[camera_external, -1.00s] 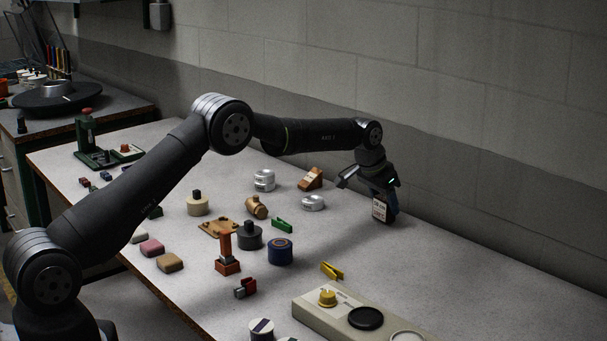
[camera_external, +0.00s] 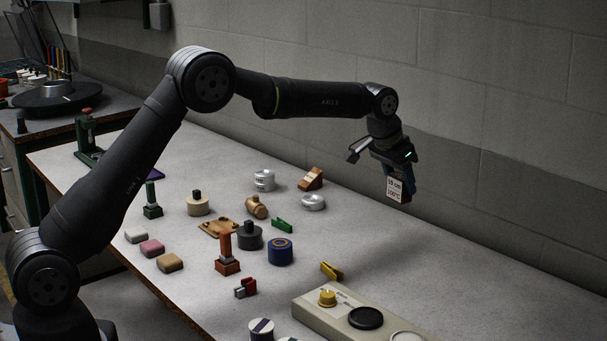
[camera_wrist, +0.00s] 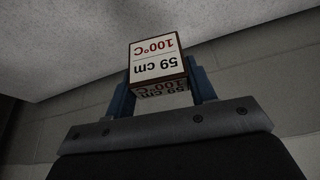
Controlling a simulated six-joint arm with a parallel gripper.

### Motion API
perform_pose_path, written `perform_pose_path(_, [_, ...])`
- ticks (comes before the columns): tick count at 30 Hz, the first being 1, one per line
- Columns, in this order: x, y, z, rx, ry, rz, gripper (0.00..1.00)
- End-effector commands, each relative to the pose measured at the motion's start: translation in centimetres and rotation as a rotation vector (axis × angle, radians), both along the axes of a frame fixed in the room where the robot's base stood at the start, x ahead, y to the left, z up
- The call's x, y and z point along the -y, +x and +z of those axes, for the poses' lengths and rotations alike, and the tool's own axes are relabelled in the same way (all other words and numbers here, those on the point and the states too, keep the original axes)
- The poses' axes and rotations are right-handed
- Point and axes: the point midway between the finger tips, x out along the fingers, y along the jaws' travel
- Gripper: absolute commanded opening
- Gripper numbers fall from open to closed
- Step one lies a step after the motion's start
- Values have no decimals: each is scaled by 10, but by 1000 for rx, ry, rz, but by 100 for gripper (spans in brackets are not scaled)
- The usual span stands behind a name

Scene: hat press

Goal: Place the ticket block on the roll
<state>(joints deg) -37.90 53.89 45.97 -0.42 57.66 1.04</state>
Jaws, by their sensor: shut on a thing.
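The ticket block (camera_external: 394,189) is a small white-faced block with brown sides, printed "59 cm" and "100°C". My gripper (camera_external: 399,192) is shut on it and holds it above the back right part of the bench, clear of the top. In the wrist view the block (camera_wrist: 156,60) sits between the two blue fingers of my gripper (camera_wrist: 162,90), its print upside down. A blue roll (camera_external: 280,252) with a brown ring on top, which looks like the roll, stands upright on the bench, left of and nearer than the block.
A dark grey weight (camera_external: 249,237) and a red-handled stamp (camera_external: 228,262) stand left of the blue roll. A green clip (camera_external: 282,225) lies behind it, and a yellow clip (camera_external: 331,271) to its right. A beige control box (camera_external: 350,318) fills the front right. The wall is close behind my gripper.

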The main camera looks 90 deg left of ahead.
Motion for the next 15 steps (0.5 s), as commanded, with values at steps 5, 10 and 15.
perform_pose_path(5, [24,-23,19,1,-1,-34,27])
perform_pose_path(10, [55,-57,36,0,-2,-80,27])
perform_pose_path(15, [89,-95,47,0,-3,-124,27])
